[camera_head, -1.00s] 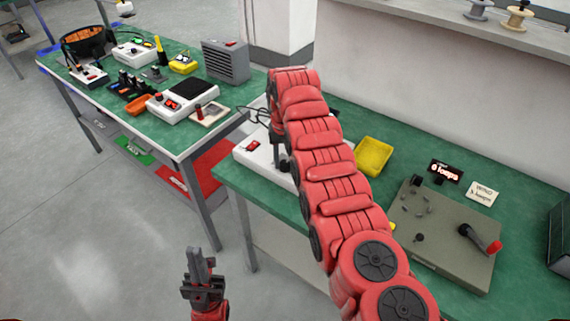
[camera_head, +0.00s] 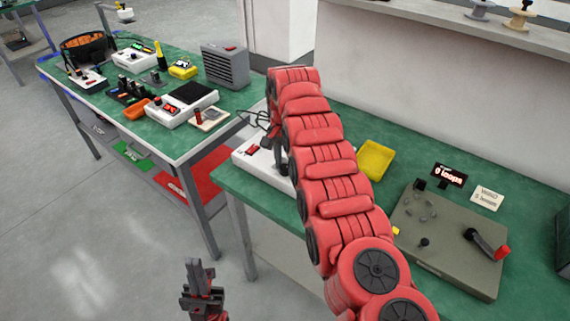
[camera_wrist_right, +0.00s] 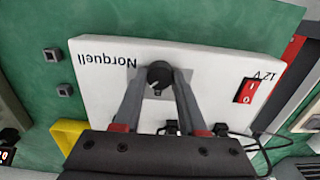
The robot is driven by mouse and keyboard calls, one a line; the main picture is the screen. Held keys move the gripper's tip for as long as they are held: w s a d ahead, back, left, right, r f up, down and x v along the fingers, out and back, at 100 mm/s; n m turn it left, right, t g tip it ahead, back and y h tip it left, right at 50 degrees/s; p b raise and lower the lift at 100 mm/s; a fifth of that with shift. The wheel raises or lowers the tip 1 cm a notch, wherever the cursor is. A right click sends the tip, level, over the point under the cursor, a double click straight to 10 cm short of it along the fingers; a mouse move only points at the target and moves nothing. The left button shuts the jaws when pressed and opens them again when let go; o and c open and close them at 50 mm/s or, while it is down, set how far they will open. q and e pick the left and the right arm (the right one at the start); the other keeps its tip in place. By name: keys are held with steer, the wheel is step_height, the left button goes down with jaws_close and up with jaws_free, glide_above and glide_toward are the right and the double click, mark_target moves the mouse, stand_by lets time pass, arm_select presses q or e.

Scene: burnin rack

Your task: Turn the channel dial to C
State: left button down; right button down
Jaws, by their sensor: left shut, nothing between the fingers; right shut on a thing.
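A white box (camera_wrist_right: 215,85) marked "Norquell" and "12 V" carries a black dial (camera_wrist_right: 159,75) with a white mark. In the right wrist view, the dial sits between the fingertips of my right gripper (camera_wrist_right: 158,84), which is shut on it. Dial letters are not readable here. The box also shows in the head view (camera_head: 249,163), where my right arm hides much of it and the dial. My left gripper (camera_head: 200,268) is shut and empty, low in front of the benches and apart from everything.
A red rocker switch (camera_wrist_right: 249,91) and black cables (camera_wrist_right: 262,142) are at the box's right side in the wrist view. A yellow tray (camera_head: 375,160) and a grey-green board (camera_head: 450,240) with small parts lie on the green bench. A second bench (camera_head: 165,147) stands left.

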mark_target(286, 166)
stand_by(0.5)
steer(key=shift+c, duration=2.3)
jaws_free()
steer(key=shift+r, duration=0.1)
step_height(286, 166, up, 4)
steer(key=shift+w+d+f+p, duration=0.1)
steer(key=shift+p, duration=0.3)
step_height(286, 166, up, 14)
steer(key=p, duration=1.3)
steer(key=shift+f, duration=0.25)
